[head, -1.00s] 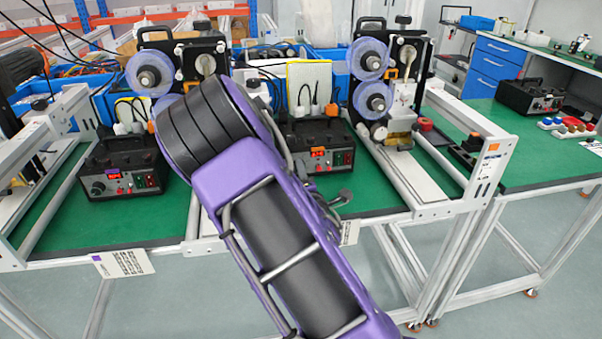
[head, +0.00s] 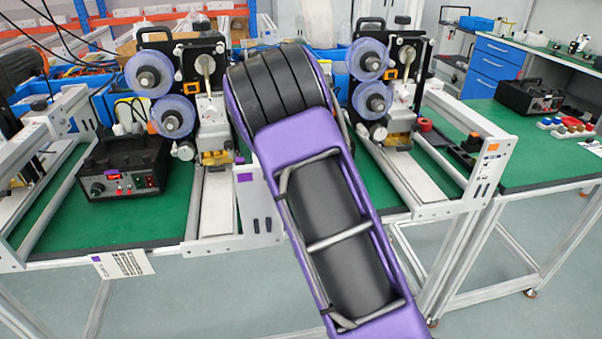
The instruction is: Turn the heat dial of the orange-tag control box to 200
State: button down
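A black control box with an orange patch on its front stood between the two roller machines in the earlier head view. It is now hidden behind my purple arm, and so is its heat dial. An orange tag (head: 492,147) shows on the end plate of the right machine frame. My arm covers the middle of the view. My gripper is not visible; the arm's far end is hidden behind its own links.
A purple tag (head: 244,177) is on the left machine's end plate. Roller machines (head: 172,90) (head: 385,85) flank my arm. A third box (head: 530,96) stands far right.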

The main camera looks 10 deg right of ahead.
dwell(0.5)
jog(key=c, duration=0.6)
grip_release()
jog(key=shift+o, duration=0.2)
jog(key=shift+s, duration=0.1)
